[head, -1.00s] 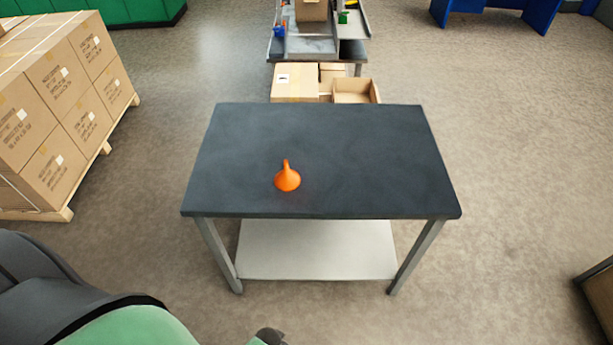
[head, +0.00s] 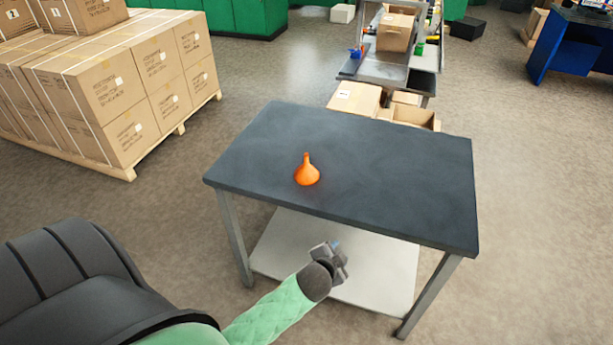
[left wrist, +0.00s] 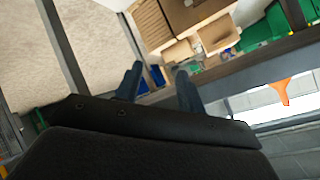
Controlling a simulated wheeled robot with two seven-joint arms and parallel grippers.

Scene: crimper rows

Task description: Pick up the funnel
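An orange funnel (head: 307,174) stands on the dark table top (head: 390,170), left of its middle, wide end down and spout up. In the left wrist view the funnel (left wrist: 284,88) shows at the right edge. My left gripper (head: 338,258) is in front of the table's near edge in the head view, nearer to me than the funnel and apart from it. The left wrist view shows its two fingers (left wrist: 159,69) spread with nothing between them. My right gripper is not in view.
The table's near edge lies between my left gripper and the funnel in the head view. A pale lower shelf (head: 375,280) is under the top. The rest of the top is clear. Cartons (head: 358,98) stand behind the table, and stacked boxes (head: 130,90) on a pallet stand left.

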